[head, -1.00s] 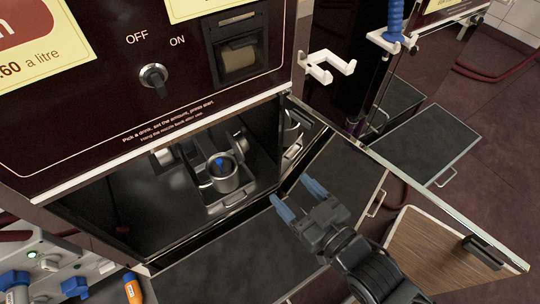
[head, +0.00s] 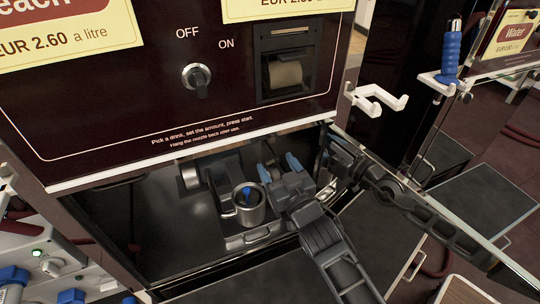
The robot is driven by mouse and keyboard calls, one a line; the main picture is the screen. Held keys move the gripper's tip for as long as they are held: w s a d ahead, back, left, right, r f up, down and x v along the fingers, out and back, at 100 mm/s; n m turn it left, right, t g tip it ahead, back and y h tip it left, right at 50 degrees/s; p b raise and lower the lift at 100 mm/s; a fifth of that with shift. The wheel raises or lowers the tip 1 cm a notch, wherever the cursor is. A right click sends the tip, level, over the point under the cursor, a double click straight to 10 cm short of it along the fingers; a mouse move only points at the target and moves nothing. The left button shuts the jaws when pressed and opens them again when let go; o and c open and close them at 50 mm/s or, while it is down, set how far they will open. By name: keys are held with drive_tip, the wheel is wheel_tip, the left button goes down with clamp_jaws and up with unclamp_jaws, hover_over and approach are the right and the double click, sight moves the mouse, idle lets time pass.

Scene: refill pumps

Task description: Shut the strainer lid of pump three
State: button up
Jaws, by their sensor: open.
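In the head view, a round metal strainer cup (head: 251,206) stands in the open lower compartment of the dispenser, with a blue piece inside. Its top is uncovered. Grey pump parts (head: 227,171) stand just behind it; I cannot clearly make out the lid among them. My gripper (head: 280,169) is open, its blue fingertips beyond and to the right of the cup, close to the pump parts. Whether it touches anything is unclear. My gripper body hides what lies right of the cup. No pump number shows.
The compartment's upper edge (head: 150,174) is close above my gripper. An open door (head: 455,226) extends toward the front right beside my arm. A white nozzle hook (head: 376,98) juts out above right. The compartment's left floor (head: 150,245) is clear.

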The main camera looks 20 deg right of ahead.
drive_tip(key=shift+w, duration=2.7)
drive_tip(key=shift+c, duration=0.3)
drive_tip(key=shift+a, duration=0.1)
clamp_jaws()
